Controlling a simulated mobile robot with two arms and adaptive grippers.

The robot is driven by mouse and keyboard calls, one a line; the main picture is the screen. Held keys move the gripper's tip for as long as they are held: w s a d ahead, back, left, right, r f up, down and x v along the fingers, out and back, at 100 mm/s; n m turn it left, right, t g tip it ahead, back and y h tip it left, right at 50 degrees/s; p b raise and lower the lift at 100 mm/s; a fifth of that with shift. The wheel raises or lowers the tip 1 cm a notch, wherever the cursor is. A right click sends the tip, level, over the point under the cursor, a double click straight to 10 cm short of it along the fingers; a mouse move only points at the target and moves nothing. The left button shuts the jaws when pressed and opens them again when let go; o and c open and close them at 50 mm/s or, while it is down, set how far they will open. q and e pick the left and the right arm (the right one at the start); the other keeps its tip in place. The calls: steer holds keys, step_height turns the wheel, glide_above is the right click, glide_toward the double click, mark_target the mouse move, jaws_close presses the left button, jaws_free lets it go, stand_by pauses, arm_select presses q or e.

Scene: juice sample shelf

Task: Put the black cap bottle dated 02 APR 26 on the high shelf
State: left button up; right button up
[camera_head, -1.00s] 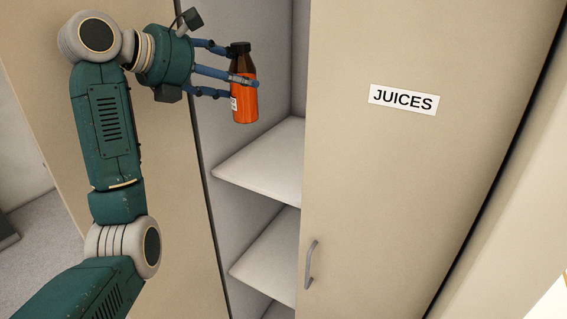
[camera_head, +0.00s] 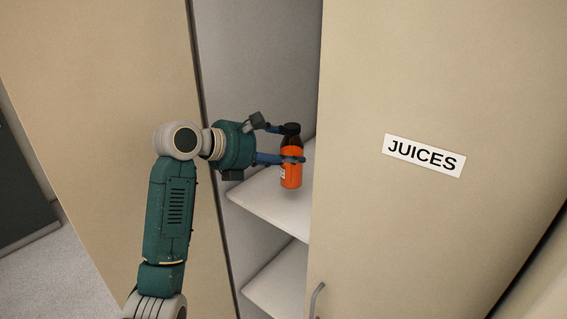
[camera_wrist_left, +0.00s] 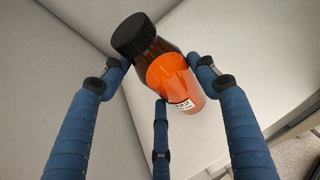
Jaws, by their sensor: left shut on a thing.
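My left gripper (camera_head: 282,146) is shut on a bottle (camera_head: 291,168) with a black cap, a dark neck and an orange body. In the head view the bottle is upright, in the cabinet opening over the upper visible shelf (camera_head: 262,205); I cannot tell whether its base touches the shelf. In the left wrist view the bottle (camera_wrist_left: 170,75) sits between the blue fingers (camera_wrist_left: 160,90), its black cap at upper left. A small white label shows on it, but its date is too small to read. My right gripper is not in view.
A lower shelf (camera_head: 280,284) lies below. A cabinet door (camera_head: 400,230) with a "JUICES" sign (camera_head: 424,155) and a grey handle (camera_head: 317,300) stands close on the right. Another beige panel (camera_head: 110,110) is on the left. The visible shelf surfaces are bare.

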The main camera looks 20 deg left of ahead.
mark_target(281, 168)
arm_select(q)
steer(key=shift+s+a+f, duration=0.1)
steer(key=shift+a+f, duration=0.1)
steer(key=shift+f, duration=0.35)
step_height(281, 168, down, 2)
steer(key=shift+s+f+p, duration=0.15)
steer(key=shift+f+p, duration=0.05)
steer(key=shift+p, duration=0.25)
steer(key=shift+f, duration=0.5)
steer(key=o, duration=1.2)
steer(key=shift+o, duration=1)
steer(key=shift+a, duration=0.1)
steer(key=b+v, duration=0.4)
steer(key=v, duration=0.8)
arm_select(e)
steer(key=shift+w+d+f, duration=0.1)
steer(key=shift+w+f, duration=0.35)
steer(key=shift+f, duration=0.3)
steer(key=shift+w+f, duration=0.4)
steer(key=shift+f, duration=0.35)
